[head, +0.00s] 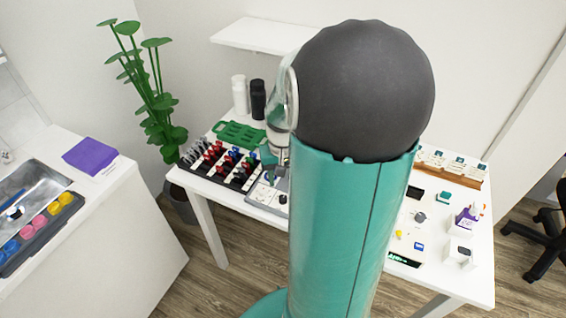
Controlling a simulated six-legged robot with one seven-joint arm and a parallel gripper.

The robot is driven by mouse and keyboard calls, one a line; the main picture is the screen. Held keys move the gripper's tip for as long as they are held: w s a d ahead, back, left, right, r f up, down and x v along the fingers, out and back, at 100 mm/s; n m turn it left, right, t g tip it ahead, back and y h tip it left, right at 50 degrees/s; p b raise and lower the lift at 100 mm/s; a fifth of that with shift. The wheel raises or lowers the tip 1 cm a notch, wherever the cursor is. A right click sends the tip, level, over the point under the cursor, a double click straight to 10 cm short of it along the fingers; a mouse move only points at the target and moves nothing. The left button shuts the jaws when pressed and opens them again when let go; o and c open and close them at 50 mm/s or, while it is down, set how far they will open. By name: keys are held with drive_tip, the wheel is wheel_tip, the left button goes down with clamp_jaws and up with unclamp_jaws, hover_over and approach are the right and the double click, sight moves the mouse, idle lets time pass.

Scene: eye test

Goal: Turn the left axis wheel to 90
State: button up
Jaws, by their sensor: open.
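My gripper (273,172) is small and partly hidden behind my own teal arm. It is over a pale grey board (258,197) on the white table, and its jaws are open. On the board are a small dark round part (283,199) and some pale and dark details near the gripper. I cannot make out which part is the left axis wheel, nor any scale or reading. Whether the gripper touches anything there is too small to tell.
The white table (231,203) bears a dark rack (240,186) with red, blue and black pieces, a green tray (239,134), and white (239,95) and black (258,99) bottles. Small items and a wooden rack (459,176) stand at right. A plant (160,100) stands behind left.

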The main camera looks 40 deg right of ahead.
wheel_tip(320, 180, up, 6)
drive_tip(key=shift+f, duration=0.15)
idle(0.6)
drive_tip(key=s+a+r+n+t, duration=0.1)
drive_tip(key=a+r, duration=0.3)
drive_tip(key=a, duration=0.4)
drive_tip(key=s+a+r+n+t, duration=0.2)
drive_tip(key=a+r+n, duration=0.1)
drive_tip(key=a, duration=0.5)
drive_tip(key=s+a+r+n+t, duration=0.2)
drive_tip(key=a+r+n, duration=0.1)
drive_tip(key=a, duration=0.5)
drive_tip(key=shift+r+t, duration=0.3)
drive_tip(key=shift+r, duration=0.55)
